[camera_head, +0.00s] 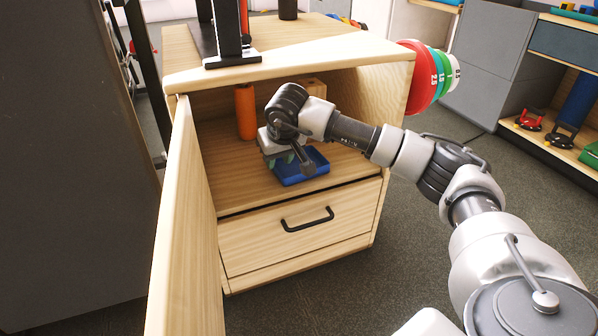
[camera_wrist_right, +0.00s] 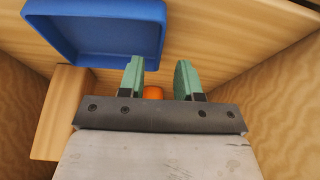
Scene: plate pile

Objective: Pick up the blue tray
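The blue tray (camera_head: 312,172) lies on the shelf inside the open wooden cabinet, near the shelf's front edge. In the right wrist view the tray (camera_wrist_right: 105,38) fills the upper left and looks empty. My right gripper (camera_head: 297,158) is inside the cabinet at the tray's left and rear part, partly covering it. In the right wrist view its two green fingers (camera_wrist_right: 161,72) are apart with nothing held between them. The left finger overlaps the tray's rim in the picture; I cannot tell whether it touches. My left gripper is not in view.
An orange cylinder (camera_head: 245,112) stands further back on the shelf. A wooden block (camera_wrist_right: 62,112) lies beside the tray in the wrist view. The open cabinet door (camera_head: 187,230) bounds the left, and the cabinet top (camera_head: 300,62) hangs above the arm. A closed drawer (camera_head: 300,225) is below.

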